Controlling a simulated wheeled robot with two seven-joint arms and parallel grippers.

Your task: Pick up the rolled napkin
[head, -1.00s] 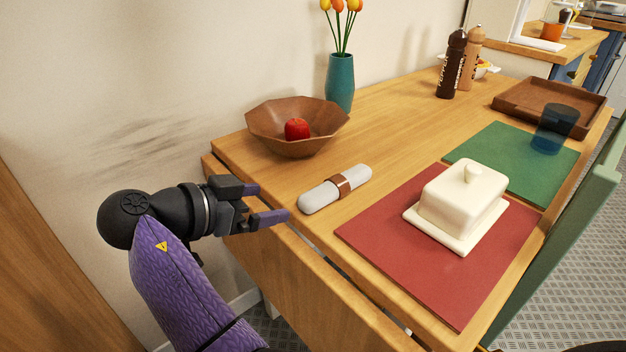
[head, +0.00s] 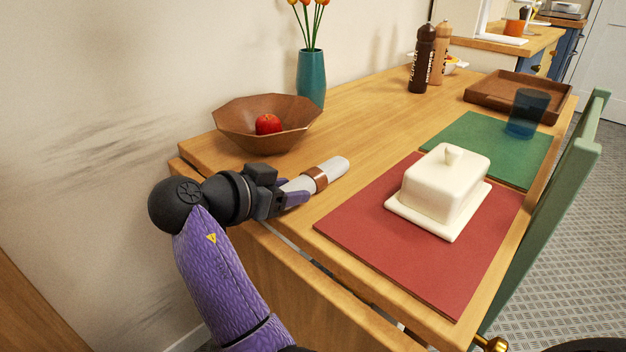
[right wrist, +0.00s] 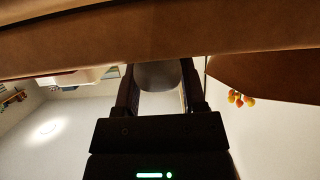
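The rolled napkin (head: 333,168) is a pale roll with a brown band (head: 315,178). It lies on the wooden table between the bowl and the red placemat. My right gripper (head: 292,190) is at its near left end, with the fingers open on either side of the roll. In the right wrist view the napkin's rounded grey end (right wrist: 158,76) sits between the two fingers (right wrist: 158,92). Whether the fingers touch its sides I cannot tell. The near end is partly hidden by the gripper in the head view. My left gripper is not in view.
A brown bowl (head: 225,125) with a red apple (head: 268,124) stands close behind the gripper. A white butter dish (head: 440,190) sits on the red placemat (head: 375,240) to the right. A teal vase (head: 311,78) stands farther back, near the wall.

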